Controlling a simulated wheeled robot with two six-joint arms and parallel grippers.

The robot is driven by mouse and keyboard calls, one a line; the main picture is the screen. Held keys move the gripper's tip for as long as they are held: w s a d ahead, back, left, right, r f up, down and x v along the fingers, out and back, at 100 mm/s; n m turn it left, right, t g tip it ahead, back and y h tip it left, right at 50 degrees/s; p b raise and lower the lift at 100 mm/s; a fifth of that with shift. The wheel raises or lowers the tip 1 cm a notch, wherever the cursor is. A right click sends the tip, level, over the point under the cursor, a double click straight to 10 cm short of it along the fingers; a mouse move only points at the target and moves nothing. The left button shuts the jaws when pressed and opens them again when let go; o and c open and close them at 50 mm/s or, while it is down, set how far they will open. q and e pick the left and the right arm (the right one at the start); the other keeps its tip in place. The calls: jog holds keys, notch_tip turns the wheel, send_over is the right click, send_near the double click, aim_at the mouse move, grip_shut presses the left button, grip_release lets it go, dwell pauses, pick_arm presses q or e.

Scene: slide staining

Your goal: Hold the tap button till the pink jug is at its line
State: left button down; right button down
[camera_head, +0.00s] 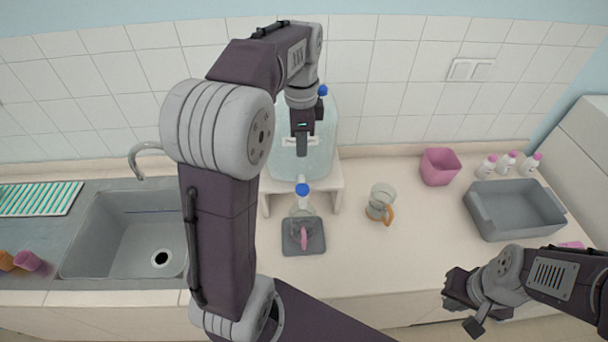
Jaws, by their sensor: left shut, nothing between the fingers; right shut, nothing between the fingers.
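The water container (325,135) is a large clear tank on a white stand. Its tap has a blue button (302,189) at the front. The pink jug (303,232), clear with a pink handle, stands upright on a grey square mat below the tap. Its water level and line are too small to make out. My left gripper (301,150) is shut and empty, pointing down in front of the tank, above and behind the button in the picture, apart from it. My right gripper (462,297) is shut and empty at the lower right, near the counter's front edge.
A second clear jug with an orange handle (381,203) stands right of the stand. A pink tub (440,166), white bottles with pink caps (507,164) and a grey basin (520,208) are further right. The sink (125,230) is at left. The middle front counter is clear.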

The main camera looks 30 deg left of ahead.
pick_arm(q)
jog(key=shift+f, duration=0.15)
jog(key=p, duration=0.3)
send_near(302, 189)
notch_tip(302, 189, down, 7)
jog(key=shift+w+r, duration=0.1)
jog(key=shift+w, duration=0.05)
jog(key=shift+b, duration=0.3)
